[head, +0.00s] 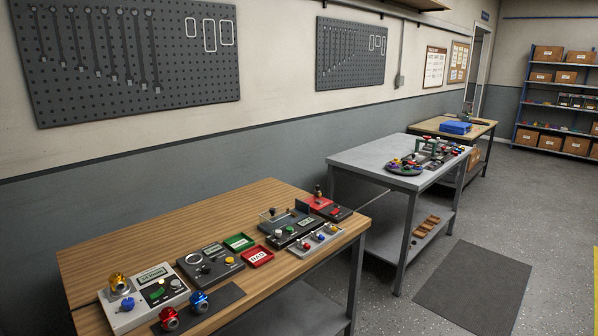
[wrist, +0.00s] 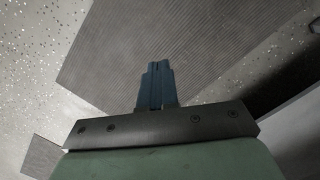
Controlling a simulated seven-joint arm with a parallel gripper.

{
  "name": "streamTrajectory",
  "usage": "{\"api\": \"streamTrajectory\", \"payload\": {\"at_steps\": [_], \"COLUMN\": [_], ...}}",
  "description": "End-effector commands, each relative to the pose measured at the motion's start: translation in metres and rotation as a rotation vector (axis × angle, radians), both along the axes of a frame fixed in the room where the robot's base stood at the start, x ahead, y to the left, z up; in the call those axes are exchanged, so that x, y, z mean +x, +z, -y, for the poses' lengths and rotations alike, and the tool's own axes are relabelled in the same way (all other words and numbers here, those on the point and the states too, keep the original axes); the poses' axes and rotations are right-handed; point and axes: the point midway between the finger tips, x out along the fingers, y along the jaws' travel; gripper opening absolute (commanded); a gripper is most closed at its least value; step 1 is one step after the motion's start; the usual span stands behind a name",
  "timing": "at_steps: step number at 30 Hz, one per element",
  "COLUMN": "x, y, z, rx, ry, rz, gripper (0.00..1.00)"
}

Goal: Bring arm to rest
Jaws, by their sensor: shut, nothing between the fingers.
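My gripper (wrist: 155,85) shows in the wrist view with its two blue fingers together and nothing between them. It points over the speckled floor and a dark ribbed mat (wrist: 200,45). The arm and gripper do not show in the head view. No object is near the fingertips in the wrist view.
A wooden bench (head: 150,235) with instruments, small trays and fittings stands at the front left. A grey metal table (head: 350,155) with parts stands behind it, and another bench (head: 425,127) beyond. The floor mat (head: 473,290) and the floor around it are clear.

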Motion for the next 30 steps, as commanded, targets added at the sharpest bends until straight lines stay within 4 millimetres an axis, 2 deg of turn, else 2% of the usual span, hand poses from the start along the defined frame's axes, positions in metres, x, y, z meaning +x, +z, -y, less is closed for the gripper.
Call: {"api": "streamTrajectory", "payload": {"at_steps": [1, 6, 9, 13, 16, 19, 30], "x": [-0.029, -0.108, -0.148, -0.188, -0.208, -0.217, -0.219], "y": [-0.004, -0.015, -0.017, -0.017, -0.015, -0.015, -0.015], "z": [-0.001, -0.003, -0.005, -0.006, -0.007, -0.007, -0.007], "rx": [0.001, -0.002, -0.007, -0.014, -0.018, -0.021, -0.021], "ry": [-0.013, -0.061, -0.084, -0.110, -0.121, -0.128, -0.130], "rz": [-0.049, -0.207, -0.290, -0.373, -0.416, -0.438, -0.443], "gripper": [0.00, 0.00, 0.00, 0.00, 0.00, 0.00, 0.00]}}
